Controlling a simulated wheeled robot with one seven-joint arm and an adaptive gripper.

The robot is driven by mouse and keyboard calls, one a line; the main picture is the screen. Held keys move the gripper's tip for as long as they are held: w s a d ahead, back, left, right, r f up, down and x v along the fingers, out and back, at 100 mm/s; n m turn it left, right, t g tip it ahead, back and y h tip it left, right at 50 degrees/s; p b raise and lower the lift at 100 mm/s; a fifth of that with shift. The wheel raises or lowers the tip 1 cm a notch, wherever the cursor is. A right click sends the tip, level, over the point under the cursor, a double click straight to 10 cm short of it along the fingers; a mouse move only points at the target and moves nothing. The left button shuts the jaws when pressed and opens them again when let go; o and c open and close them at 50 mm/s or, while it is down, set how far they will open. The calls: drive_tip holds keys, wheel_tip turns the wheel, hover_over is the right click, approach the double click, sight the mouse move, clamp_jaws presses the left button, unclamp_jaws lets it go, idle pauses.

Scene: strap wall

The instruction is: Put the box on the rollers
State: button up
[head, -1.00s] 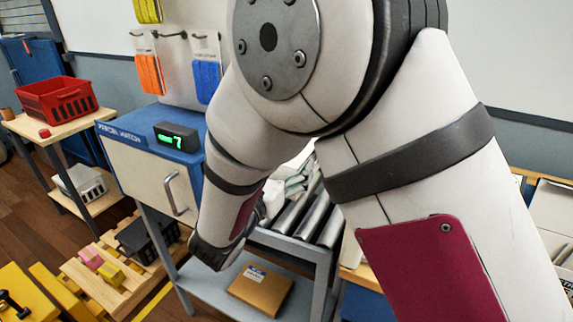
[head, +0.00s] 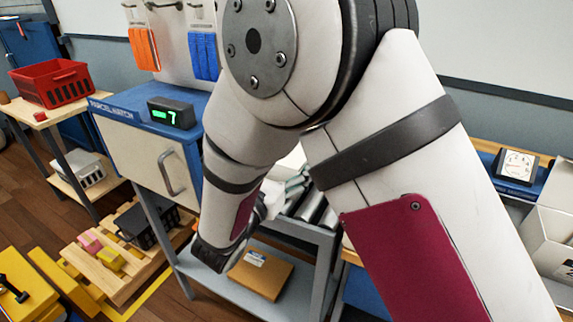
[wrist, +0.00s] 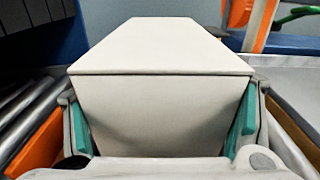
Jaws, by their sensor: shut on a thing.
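A plain white box (wrist: 160,110) fills the middle of the wrist view. My gripper (wrist: 165,130) is shut on it, with a teal pad pressed against each side. Grey metal rollers (wrist: 28,112) lie to the left of the box in the wrist view. In the head view, the rollers (head: 311,207) show on top of a grey stand, partly behind my arm. There, my gripper is mostly hidden behind my arm, close to the rollers. I cannot tell whether the box touches them.
A blue-topped cabinet (head: 150,135) with a green-lit display (head: 171,114) stands left of the rollers. A brown carton (head: 261,273) lies on the stand's lower shelf. A dial scale (head: 516,166) and white bins (head: 548,235) are at the right. A red crate (head: 50,83) sits far left.

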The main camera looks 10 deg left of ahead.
drive_tip(key=shift+f+b, duration=0.45)
drive_tip(key=shift+f, duration=0.05)
drive_tip(key=o, duration=1.4)
